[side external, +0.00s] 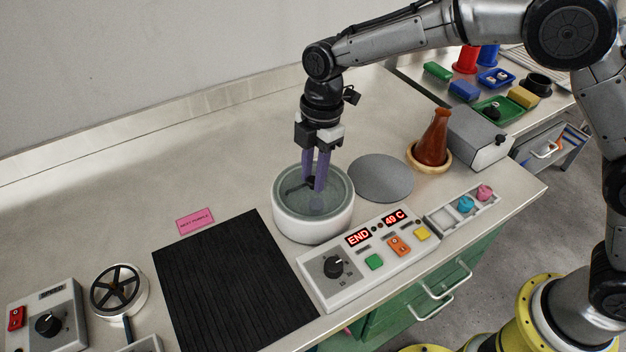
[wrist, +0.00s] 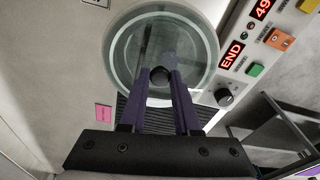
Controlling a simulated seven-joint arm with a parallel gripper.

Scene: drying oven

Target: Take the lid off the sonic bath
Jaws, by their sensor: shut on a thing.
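The sonic bath is a round white tub (side external: 312,226) in the middle of the bench, left of a grey disc. Its lid is a clear greenish glass disc (side external: 335,188) with a small black knob at the centre. The lid lies over the tub's mouth; I cannot tell whether it is raised a little. My gripper (side external: 315,186) points down over the lid, its purple fingers shut on the knob. In the wrist view the knob (wrist: 160,76) sits between the fingertips, with the glass lid (wrist: 135,42) around it.
A control panel (side external: 345,289) reading END and 49 C stands in front of the tub. A grey disc (side external: 381,178) and a brown flask (side external: 434,140) are to the right. A black ribbed mat (side external: 232,283) and pink label (side external: 195,221) are left. The bench behind is clear.

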